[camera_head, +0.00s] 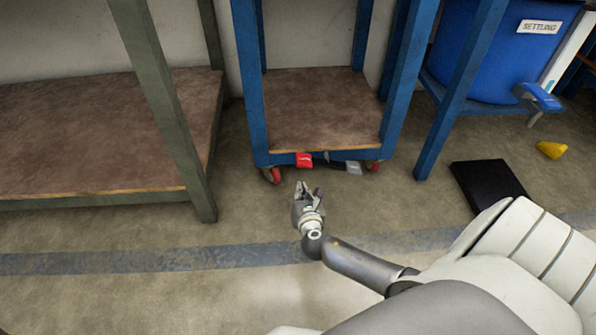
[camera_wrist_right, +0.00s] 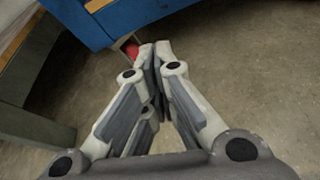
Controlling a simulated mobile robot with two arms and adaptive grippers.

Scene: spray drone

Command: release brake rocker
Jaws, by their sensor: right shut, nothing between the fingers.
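The brake rocker looks to be the small red piece (camera_head: 304,160) under the front edge of the blue cart (camera_head: 262,158), low near the floor. My right gripper (camera_head: 308,187) is shut and empty, just in front of the cart and below the red piece in the head view. In the right wrist view its fingertips (camera_wrist_right: 154,52) are together beside a red part (camera_wrist_right: 131,49) under the blue frame. I cannot tell whether that is the rocker or a wheel, or whether the fingertips touch it. My left gripper is not in view.
Red caster wheels sit at the cart's left (camera_head: 272,175) and right (camera_head: 373,166), with a grey pedal-like piece (camera_head: 346,168) between. A green-legged bench (camera_head: 190,150) stands left. A black block (camera_head: 487,184) and a yellow object (camera_head: 551,149) lie right. Floor before the cart is clear.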

